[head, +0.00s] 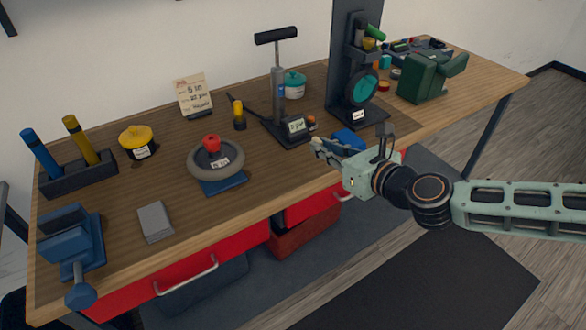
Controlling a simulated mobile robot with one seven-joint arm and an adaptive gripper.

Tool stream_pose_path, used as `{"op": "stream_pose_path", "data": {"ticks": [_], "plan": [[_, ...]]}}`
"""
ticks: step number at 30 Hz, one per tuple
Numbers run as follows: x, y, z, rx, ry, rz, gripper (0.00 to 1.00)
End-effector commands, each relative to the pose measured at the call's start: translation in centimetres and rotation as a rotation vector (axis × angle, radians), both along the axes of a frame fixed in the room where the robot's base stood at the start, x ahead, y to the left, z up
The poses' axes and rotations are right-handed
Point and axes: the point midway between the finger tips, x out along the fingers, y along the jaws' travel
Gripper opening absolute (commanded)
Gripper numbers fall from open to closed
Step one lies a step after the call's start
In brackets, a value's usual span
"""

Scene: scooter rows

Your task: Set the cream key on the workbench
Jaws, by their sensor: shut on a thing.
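My gripper (331,153) is at the front edge of the wooden workbench (265,180), right of the middle. It reaches in from the right and points left. It is shut on a small cream piece (318,143) at its fingertips, which looks like the cream key. The key's shape is too small and too covered by the fingers to make out. I cannot tell whether it touches the bench top. A blue item (347,137) lies on the bench just behind the gripper.
A pump-like stand (279,90) and a tall dark stand (355,65) rise behind the gripper. A grey ring (215,160) on a blue base, a grey block (155,222) and a blue vise (73,240) stand left. Bare wood shows between the ring and gripper. Red drawers (240,245) hang below.

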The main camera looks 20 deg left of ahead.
Motion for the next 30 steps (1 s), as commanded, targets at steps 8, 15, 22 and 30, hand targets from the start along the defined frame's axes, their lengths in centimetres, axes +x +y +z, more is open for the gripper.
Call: {"op": "stream_pose_path", "data": {"ticks": [8, 15, 22, 30], "plan": [[1.5, 4.0, -1.9, -0.001, -0.002, 0.004, 0.0], [2.7, 6.6, -5.6, 0.001, 0.0, 0.001, 0.0], [3.2, 7.8, -7.1, 0.0, -0.001, -0.002, 0.0], [3.4, 8.3, -9.9, 0.001, 0.003, -0.003, 0.0]]}}
